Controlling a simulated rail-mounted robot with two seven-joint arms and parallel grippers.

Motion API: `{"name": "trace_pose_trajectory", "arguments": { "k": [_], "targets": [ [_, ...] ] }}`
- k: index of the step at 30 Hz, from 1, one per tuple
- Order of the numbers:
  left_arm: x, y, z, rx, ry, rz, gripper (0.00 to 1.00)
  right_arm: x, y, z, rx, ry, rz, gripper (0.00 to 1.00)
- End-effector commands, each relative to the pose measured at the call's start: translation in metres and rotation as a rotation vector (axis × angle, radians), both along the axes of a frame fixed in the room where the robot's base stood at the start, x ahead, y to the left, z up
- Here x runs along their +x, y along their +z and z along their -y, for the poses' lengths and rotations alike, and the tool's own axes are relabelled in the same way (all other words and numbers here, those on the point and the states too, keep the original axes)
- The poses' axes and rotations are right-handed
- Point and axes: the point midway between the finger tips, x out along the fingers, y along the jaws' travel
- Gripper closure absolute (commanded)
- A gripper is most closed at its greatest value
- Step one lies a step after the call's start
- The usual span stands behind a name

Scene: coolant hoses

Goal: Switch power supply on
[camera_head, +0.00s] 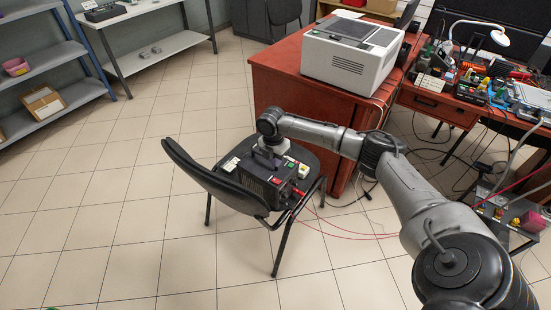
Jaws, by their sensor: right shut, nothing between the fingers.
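The power supply (262,186) is a dark box with a carry handle on top. It stands on the seat of a black chair (222,187). Its front faces right and carries red, green and white parts, too small to read as a particular switch. Red leads leave its front. My right arm reaches in from the lower right, and my right gripper (270,152) points down just above or behind the box's top. It is shut and holds nothing. I cannot tell whether it touches the box. My left gripper is not in view.
A red-brown desk (290,104) with a large white and grey machine (349,50) stands behind the chair. A cluttered workbench (428,97) is at right. Red cables (350,236) cross the floor. Shelves (47,62) stand at left. The tiled floor left of the chair is clear.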

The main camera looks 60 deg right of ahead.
Motion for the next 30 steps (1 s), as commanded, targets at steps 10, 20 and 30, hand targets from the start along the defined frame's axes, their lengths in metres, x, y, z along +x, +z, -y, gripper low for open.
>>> {"name": "trace_pose_trajectory", "arguments": {
  "k": [10, 20, 30],
  "targets": [
    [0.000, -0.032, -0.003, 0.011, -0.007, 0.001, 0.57, -0.008, -0.066, -0.001, 0.000, 0.001, 0.000, 1.00],
    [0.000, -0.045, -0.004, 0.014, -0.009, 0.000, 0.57, -0.011, -0.092, -0.001, 0.000, 0.000, 0.000, 1.00],
    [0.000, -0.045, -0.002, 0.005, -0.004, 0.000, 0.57, -0.012, -0.094, -0.001, -0.001, 0.000, 0.000, 1.00]
  ]
}}
